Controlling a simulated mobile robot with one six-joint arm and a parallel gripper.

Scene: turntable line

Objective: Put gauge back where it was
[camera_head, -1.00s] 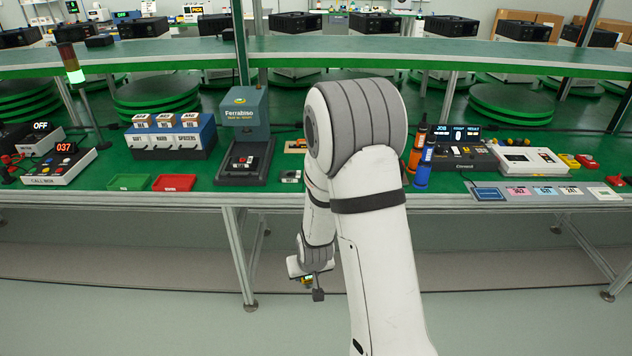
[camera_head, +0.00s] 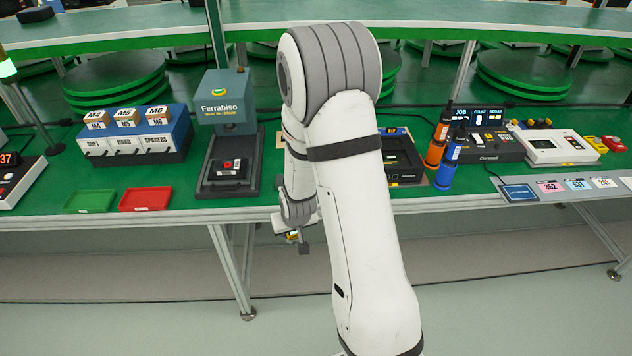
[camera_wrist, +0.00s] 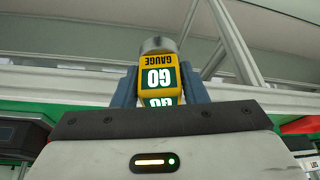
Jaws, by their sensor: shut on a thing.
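The gauge (camera_wrist: 158,78) is a yellow and green block marked GO GAUGE with a grey metal cylinder at its end. In the wrist view it sits between the two blue fingers of my gripper (camera_wrist: 158,92), which is shut on it. In the head view my gripper (camera_head: 297,238) hangs in front of the green bench's front edge, below its top. Only a small yellow bit of the gauge shows there.
The green bench (camera_head: 318,205) holds a Ferrabiso press (camera_head: 228,108), a parts box (camera_head: 135,138), green (camera_head: 90,200) and red (camera_head: 146,198) trays, orange (camera_head: 437,150) and blue (camera_head: 449,170) cylinders, and a console (camera_head: 492,146). Cards line the front right edge. The floor in front is clear.

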